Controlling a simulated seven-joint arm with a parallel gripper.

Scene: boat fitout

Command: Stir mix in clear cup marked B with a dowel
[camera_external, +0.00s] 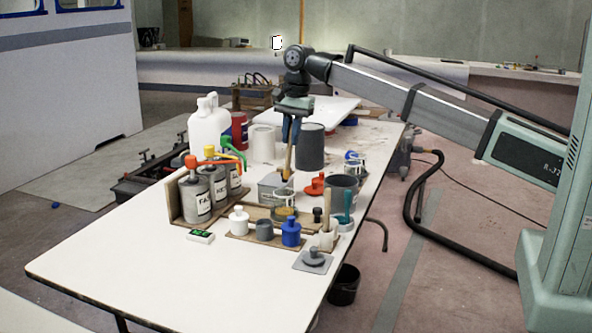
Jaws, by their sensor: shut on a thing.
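My gripper (291,136) points down over the middle of the white table. Its blue fingers are shut on a wooden dowel (288,161), held roughly upright. The dowel's lower end is close above or behind a small clear cup (284,198) with amber-brown mix in it. I cannot tell whether the tip is inside the cup. Another clear-looking cup (355,168) stands further right. No letter B is readable on either cup.
Pump bottles (196,197) stand in a wooden holder at left, beside a white jug (209,127). A dark grey can (310,147) and a grey cup (342,190) stand near the dowel. Small bottles, including a blue one (291,231), line the front. The table's left front (130,260) is clear.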

